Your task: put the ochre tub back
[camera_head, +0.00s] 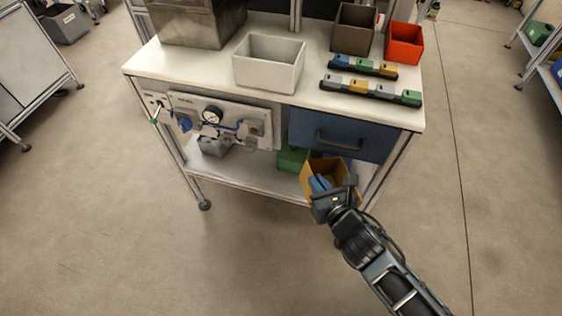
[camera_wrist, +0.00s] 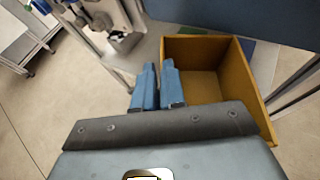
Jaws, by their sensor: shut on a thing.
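The ochre tub (camera_head: 333,165) is open-topped and empty as far as I see. In the camera_head view it is at the front of the bench's lower shelf (camera_head: 245,178), below the blue drawer. In the wrist view the tub (camera_wrist: 195,52) is right of centre. My gripper (camera_head: 318,183) has blue fingers, which also show in the wrist view (camera_wrist: 158,85). It is shut on the tub's left wall, with one finger inside and one outside. The tub's underside is hidden, so I cannot tell whether it touches the shelf.
A green tub (camera_head: 292,157) stands on the lower shelf behind and left of the ochre tub. The blue drawer (camera_head: 343,136) hangs close above. A gauge panel (camera_head: 222,120) is at the left. The bench top holds a white bin (camera_head: 268,70), a red bin (camera_head: 404,43) and block racks.

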